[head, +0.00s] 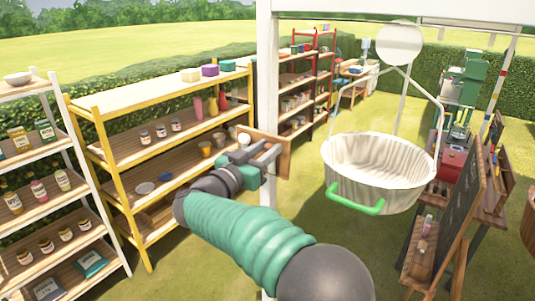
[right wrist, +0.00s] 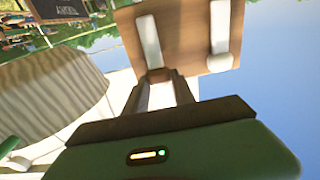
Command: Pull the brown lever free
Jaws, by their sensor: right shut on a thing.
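A wooden board (head: 286,152) is fixed to a white post. In the right wrist view the board (right wrist: 185,38) carries two white levers (right wrist: 148,42), the other of them on the right (right wrist: 220,40). My right gripper (head: 268,156) is at the board's face. In the right wrist view the gripper's fingertips (right wrist: 160,82) are closed around a small brown piece, the brown lever (right wrist: 158,74), at the board's lower edge. Most of the lever is hidden between the fingers. My left gripper is not in view.
A white basket (head: 372,165) with a green handle (head: 355,199) hangs just right of the post. A yellow shelf (head: 150,118) with jars and pots stands to the left. A chalkboard (head: 450,235) stands at the right. Open grass lies below.

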